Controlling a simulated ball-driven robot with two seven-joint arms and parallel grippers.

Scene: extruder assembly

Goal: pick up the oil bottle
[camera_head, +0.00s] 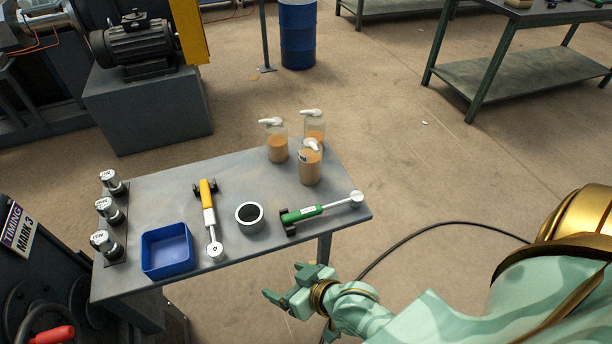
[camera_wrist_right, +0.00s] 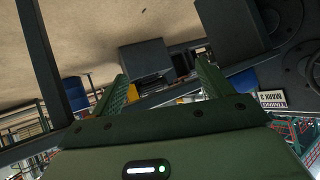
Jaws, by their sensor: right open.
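Three pump bottles of amber liquid with white pump heads stand upright in a cluster at the back right of the grey table (camera_head: 160,200). One is the left bottle (camera_head: 277,150), one the back bottle (camera_head: 315,128), and one the front bottle (camera_head: 310,168). The front one partly covers the back one. My right gripper (camera_head: 284,281) is open and empty, off the table's front edge and well apart from the bottles. Its two fingers also show in the right wrist view (camera_wrist_right: 162,85); I cannot make out a bottle there. My left gripper is not in view.
On the table are a blue bin (camera_head: 167,265), a yellow-handled tool (camera_head: 207,195), a round dark-filled cup (camera_head: 249,214), a green-handled tool (camera_head: 302,214) and a rack (camera_head: 114,250) of metal cylinders. The green tool lies between my right gripper and the bottles.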

